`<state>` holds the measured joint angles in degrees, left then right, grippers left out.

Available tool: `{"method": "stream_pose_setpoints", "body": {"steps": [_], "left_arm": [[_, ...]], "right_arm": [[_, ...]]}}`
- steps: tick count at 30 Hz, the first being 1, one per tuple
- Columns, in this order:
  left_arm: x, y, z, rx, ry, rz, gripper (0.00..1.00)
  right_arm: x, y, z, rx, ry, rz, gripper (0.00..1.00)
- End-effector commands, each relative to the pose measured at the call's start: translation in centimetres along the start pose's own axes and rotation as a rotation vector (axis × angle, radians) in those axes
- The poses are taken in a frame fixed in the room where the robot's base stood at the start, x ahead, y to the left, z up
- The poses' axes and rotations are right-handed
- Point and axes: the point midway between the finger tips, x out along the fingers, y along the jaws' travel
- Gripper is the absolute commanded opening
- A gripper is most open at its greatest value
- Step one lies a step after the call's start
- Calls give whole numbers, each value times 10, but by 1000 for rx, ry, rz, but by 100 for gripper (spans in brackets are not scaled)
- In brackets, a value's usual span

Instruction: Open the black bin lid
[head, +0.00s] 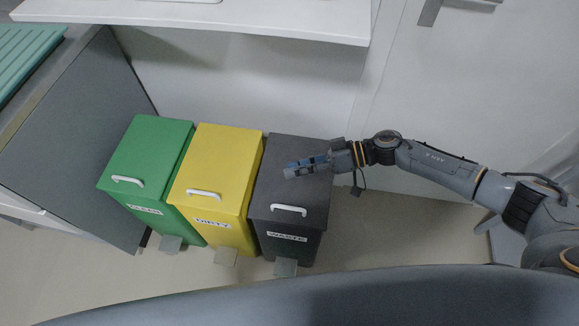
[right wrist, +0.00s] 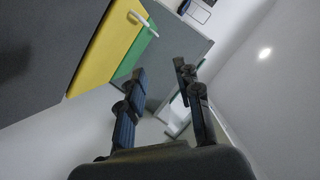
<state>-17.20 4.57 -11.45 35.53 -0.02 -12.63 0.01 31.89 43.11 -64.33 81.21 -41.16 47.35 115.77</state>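The black bin (head: 290,185), labelled WASTE, stands at the right end of a row of three. Its dark lid lies shut, with a white handle (head: 289,210) near the front edge. My right gripper (head: 291,170) is over the back half of this lid, beyond the handle; I cannot tell whether it touches. In the right wrist view its two fingers (right wrist: 157,88) are spread with nothing between them. A dark flat surface at the left of that view (right wrist: 35,45) looks like the black lid. My left gripper is not in view.
The yellow bin (head: 217,170) and green bin (head: 150,155) stand to the left, lids shut. Pedals (head: 286,267) stick out at the bins' front feet. A white shelf (head: 240,18) overhangs behind. The floor (head: 400,235) right of the black bin is clear.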

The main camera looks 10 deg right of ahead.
Motion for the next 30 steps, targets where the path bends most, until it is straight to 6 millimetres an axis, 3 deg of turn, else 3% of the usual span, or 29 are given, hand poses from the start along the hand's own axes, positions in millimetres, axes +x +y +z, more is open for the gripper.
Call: {"method": "stream_pose_setpoints", "body": {"steps": [6, 15, 21, 30], "left_arm": [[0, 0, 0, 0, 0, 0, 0], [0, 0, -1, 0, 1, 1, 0], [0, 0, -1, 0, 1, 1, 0], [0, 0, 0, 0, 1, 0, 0]], "right_arm": [[19, 0, -1, -1, 1, 1, 34], [21, 1, 0, -1, 1, 2, 34], [21, 1, 0, -1, 1, 2, 0], [21, 1, 0, -1, 1, 2, 0]]}}
